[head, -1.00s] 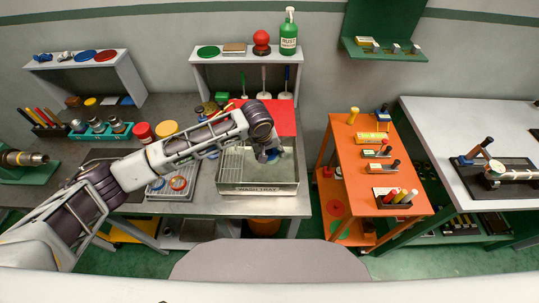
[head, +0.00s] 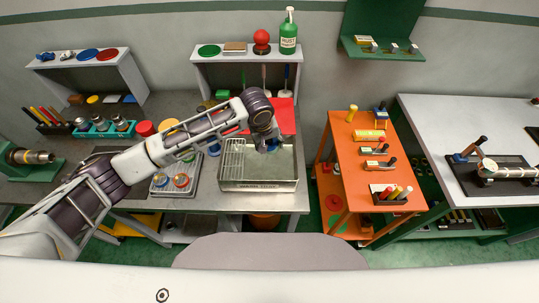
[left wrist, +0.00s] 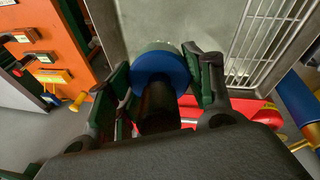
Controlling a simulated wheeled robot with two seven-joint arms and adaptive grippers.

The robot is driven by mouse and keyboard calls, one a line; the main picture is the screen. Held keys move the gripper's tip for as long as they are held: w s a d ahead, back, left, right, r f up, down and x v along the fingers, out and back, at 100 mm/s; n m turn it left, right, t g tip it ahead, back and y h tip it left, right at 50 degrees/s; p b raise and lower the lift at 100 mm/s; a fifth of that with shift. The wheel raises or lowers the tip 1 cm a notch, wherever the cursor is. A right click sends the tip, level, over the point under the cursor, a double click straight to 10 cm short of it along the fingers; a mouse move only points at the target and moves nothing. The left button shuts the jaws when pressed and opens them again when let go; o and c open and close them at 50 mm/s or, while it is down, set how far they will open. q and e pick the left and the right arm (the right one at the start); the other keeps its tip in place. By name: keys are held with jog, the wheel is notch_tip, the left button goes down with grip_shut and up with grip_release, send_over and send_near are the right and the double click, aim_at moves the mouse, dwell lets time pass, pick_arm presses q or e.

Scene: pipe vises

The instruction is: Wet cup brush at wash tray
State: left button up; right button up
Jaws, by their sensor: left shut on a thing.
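The wash tray (head: 258,186) is a grey metal basin with a slatted rack on its left, on the workbench. My left gripper (head: 268,146) is over the back right part of the tray, pointing down. In the left wrist view my left gripper (left wrist: 165,90) is shut on the cup brush (left wrist: 160,68), which shows a dark handle and a blue round head with a greenish rim. The brush's underside is hidden, and I cannot tell whether it touches the tray floor. My right gripper is not in view.
A shelf with a green bottle (head: 288,32) stands behind. An orange cart (head: 350,150) is at the right, across a floor gap.

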pick_arm(q)
jog(key=shift+r, duration=0.65)
dwell(2.0)
jog(key=shift+r, duration=2)
jog(key=shift+s+f, duration=0.1)
